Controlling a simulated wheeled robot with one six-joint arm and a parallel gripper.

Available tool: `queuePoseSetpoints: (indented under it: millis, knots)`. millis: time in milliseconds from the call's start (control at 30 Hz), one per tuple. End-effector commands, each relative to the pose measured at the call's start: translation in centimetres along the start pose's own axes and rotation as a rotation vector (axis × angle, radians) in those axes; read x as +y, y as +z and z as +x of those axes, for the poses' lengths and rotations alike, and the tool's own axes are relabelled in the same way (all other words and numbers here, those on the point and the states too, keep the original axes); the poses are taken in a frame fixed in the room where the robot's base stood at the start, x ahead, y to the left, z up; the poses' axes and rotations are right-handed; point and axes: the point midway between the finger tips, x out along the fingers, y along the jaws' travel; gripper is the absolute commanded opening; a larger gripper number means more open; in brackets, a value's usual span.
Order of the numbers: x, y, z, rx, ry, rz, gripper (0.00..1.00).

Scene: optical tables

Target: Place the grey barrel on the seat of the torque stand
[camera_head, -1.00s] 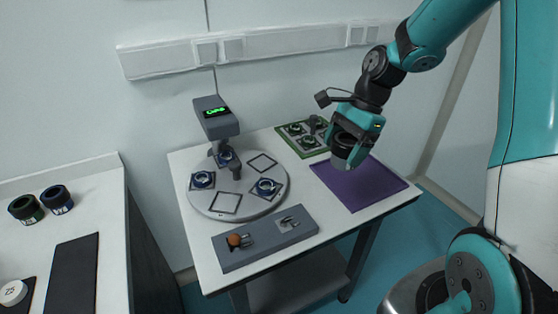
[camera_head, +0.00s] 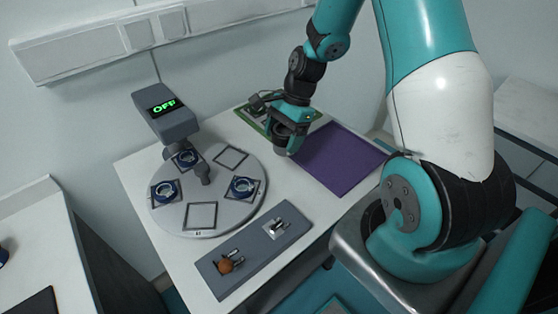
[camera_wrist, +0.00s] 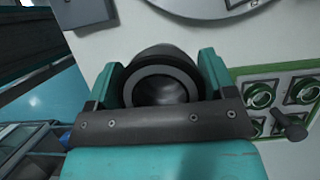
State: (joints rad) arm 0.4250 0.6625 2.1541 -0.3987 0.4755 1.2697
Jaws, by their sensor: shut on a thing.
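My gripper (camera_head: 287,133) is shut on the grey barrel (camera_wrist: 165,85). In the wrist view the dark barrel sits between both fingers, its open round mouth facing the camera. In the head view I hold it above the white table, near the left edge of the purple mat. A grey stand with a green "OFF" display (camera_head: 172,119) rises behind a round grey plate (camera_head: 222,213). I cannot tell which spot is the torque stand's seat. The plate has square frames: some hold blue rings (camera_head: 242,187), while the front one (camera_head: 201,216) and back right one are empty.
A grey slab (camera_head: 247,262) at the table's front bears an orange-brown ball and small metal prongs. The purple mat (camera_head: 342,160) is bare. A green tray (camera_wrist: 238,72) with several ringed parts lies close by the gripper. Another bench stands at the left.

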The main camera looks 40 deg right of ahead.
Motion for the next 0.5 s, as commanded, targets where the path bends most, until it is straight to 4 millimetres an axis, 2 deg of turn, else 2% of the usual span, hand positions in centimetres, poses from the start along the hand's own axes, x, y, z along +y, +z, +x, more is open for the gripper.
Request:
queuePoseSetpoints:
  millis: [100, 200, 367, 500]
  knots:
    - [0.0, -1.1, 2.9, -0.002, 0.004, 0.000, 0.49]
    - [0.0, -1.7, 4.5, -0.001, 0.003, -0.001, 0.49]
    - [-0.1, -2.3, 5.8, 0.000, 0.001, -0.003, 0.49]
    - [0.0, -3.0, 7.7, -0.001, 0.004, -0.001, 0.49]
